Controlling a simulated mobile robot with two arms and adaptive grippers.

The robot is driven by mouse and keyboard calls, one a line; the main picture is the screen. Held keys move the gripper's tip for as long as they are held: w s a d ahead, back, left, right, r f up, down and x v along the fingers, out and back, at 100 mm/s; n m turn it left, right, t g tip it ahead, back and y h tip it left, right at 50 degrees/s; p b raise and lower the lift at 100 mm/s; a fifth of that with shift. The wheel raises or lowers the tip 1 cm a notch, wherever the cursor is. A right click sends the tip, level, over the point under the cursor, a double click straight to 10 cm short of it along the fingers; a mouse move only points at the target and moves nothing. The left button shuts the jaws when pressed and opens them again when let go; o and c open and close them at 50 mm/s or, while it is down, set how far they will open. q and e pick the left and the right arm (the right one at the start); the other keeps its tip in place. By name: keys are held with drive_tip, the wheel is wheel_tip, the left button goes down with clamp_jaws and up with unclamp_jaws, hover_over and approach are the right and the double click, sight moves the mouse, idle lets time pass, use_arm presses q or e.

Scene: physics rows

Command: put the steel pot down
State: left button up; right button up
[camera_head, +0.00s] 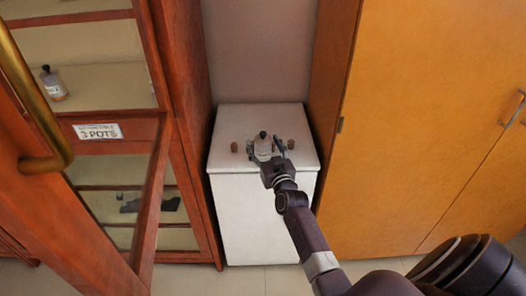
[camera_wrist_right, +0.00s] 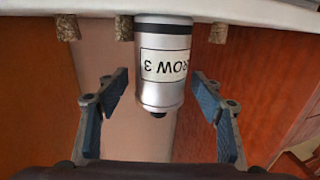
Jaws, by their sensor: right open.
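The steel pot (camera_wrist_right: 165,85) is a silver cylinder with a dark band, a dark knob and a white label reading "ROW 3". It appears upside down in the right wrist view, with its base at the white top. In the head view the pot (camera_head: 263,147) stands upright on the white cabinet top (camera_head: 255,118). My right gripper (camera_head: 265,152) is open around it. In the right wrist view the fingers of the gripper (camera_wrist_right: 160,98) are on both sides of the pot, with gaps between. My left gripper is not in view.
A red-brown shelf unit (camera_head: 190,130) with a "3 POTS" label (camera_head: 98,131) and a small bottle (camera_head: 53,84) is at left. An orange cupboard (camera_head: 420,120) is at right.

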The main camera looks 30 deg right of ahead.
drive_tip(key=shift+w+d, duration=0.1)
drive_tip(key=shift+w, duration=0.1)
drive_tip(key=shift+c, duration=0.7)
drive_tip(key=c, duration=1.3)
drive_tip(key=shift+r, duration=0.1)
drive_tip(key=shift+c, duration=0.4)
drive_tip(key=shift+r, duration=0.1)
